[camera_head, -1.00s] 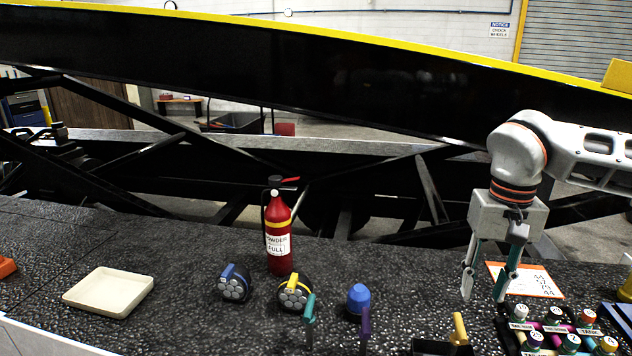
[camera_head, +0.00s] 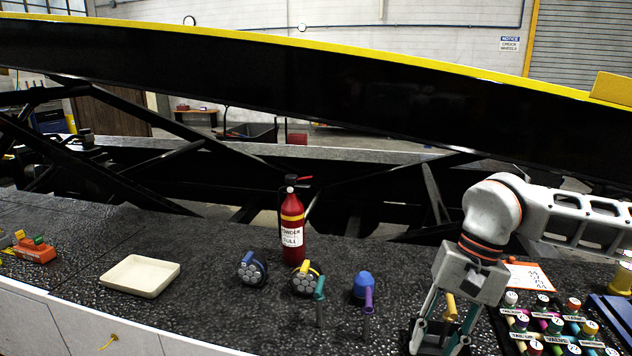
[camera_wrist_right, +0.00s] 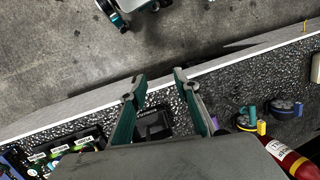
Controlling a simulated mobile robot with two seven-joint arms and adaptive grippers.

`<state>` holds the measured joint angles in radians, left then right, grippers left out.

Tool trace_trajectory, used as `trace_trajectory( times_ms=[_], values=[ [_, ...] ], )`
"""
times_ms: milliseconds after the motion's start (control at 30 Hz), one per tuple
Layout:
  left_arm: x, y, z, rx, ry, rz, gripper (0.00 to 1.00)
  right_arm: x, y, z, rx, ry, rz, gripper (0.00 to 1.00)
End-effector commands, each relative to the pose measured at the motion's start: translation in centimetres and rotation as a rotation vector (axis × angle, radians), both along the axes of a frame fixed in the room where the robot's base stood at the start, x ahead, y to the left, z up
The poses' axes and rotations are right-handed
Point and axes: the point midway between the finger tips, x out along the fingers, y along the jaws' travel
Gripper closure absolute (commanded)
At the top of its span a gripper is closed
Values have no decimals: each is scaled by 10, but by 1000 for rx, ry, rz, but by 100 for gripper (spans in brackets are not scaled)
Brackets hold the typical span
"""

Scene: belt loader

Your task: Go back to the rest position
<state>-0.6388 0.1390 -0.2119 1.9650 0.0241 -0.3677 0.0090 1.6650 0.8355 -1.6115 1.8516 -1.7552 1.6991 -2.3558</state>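My right arm comes in from the right in the head view. Its gripper (camera_head: 438,345) points down over the front right of the dark textured worktop, its fingers spread apart. In the right wrist view the two fingers (camera_wrist_right: 160,85) are also wide apart with nothing held between them. A black holder (camera_wrist_right: 153,125) shows beyond them, and a yellow handle (camera_head: 450,307) shows among the gripper's links in the head view. How close the fingers are to the holder I cannot tell.
A rack of labelled bottles (camera_head: 560,325) stands right of the gripper. A red extinguisher (camera_head: 292,230), blue (camera_head: 252,270) and yellow (camera_head: 305,282) round tools, a blue-capped item (camera_head: 364,284) and a cream tray (camera_head: 140,276) stand leftward. A black and yellow belt frame (camera_head: 300,85) spans behind.

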Motion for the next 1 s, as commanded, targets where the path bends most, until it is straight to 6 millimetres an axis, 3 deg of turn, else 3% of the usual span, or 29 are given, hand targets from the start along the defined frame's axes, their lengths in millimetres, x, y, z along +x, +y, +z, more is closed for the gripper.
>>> trace_trajectory(
  times_ms=[100, 233, 500, 600, 767, 900, 1000],
  values=[
    [-1, 0, 0, -1, 1, 0, 100, -24, 55, -20, 135, 111, -51, 69],
    [-6, 0, -3, 0, 11, 0, 100, -53, 118, -27, 305, 271, -150, 69],
    [-7, 0, -6, 1, 15, -1, 100, -97, 222, -3, 623, 714, -433, 69],
    [-7, 0, -6, 1, 16, 0, 100, -102, 247, 14, 724, 912, -558, 69],
    [-7, 0, -6, 1, 16, 0, 100, -92, 270, 39, 857, 1263, -777, 69],
    [-7, 0, -6, 1, 16, 0, 100, -68, 272, 51, 945, 1598, -980, 69],
    [-7, 0, -6, 1, 15, -1, 100, -45, 263, 48, 991, 1853, -1128, 69]
  ],
)
